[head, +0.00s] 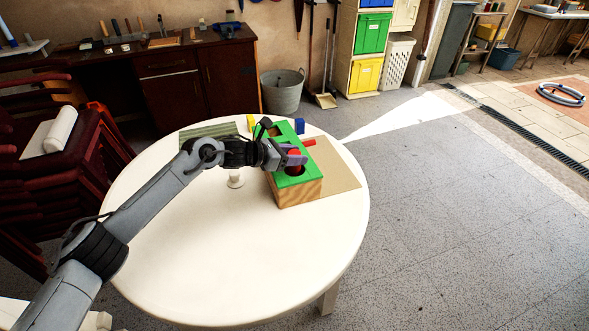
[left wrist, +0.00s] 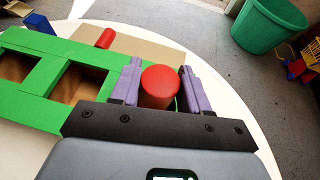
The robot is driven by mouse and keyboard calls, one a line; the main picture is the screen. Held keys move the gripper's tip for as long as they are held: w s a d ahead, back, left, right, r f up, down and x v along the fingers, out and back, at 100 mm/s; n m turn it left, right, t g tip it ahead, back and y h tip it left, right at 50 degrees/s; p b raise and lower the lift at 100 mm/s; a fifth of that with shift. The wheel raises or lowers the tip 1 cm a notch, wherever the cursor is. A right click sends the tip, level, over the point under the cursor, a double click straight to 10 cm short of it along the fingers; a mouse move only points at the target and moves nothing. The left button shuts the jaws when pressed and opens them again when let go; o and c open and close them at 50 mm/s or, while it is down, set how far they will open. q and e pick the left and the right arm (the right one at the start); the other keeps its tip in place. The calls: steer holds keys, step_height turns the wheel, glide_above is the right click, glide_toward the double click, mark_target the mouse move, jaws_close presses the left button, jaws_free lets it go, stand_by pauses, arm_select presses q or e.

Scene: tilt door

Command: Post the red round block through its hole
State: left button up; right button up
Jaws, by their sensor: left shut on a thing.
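The box has a green top (head: 297,178) with several holes and wooden sides (head: 298,193); it stands on the round white table. My left gripper (head: 294,157) is over the box top. It is shut on the red round block (left wrist: 160,80), which sits upright between the purple fingers in the left wrist view. A dark hole shows just in front of the fingers in the head view. Two squarish holes show in the green top (left wrist: 55,55) in the wrist view. Whether the block's lower end is inside a hole is hidden. My right gripper is in neither view.
Another red piece (head: 308,142) lies beside the box on a tan board (head: 335,170). The table's front (head: 230,265) is clear.

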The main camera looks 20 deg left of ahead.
arm_select(q)
steer(key=o, duration=1.1)
steer(key=shift+s+a+r, duration=0.25)
steer(key=shift+s+a, duration=0.05)
steer(key=shift+s, duration=0.05)
steer(key=p+v, duration=0.2)
steer(key=v, duration=0.7)
steer(key=shift+s+a+r+p, duration=0.1)
steer(key=shift+s+a+p, duration=0.15)
steer(key=shift+s+p, duration=0.15)
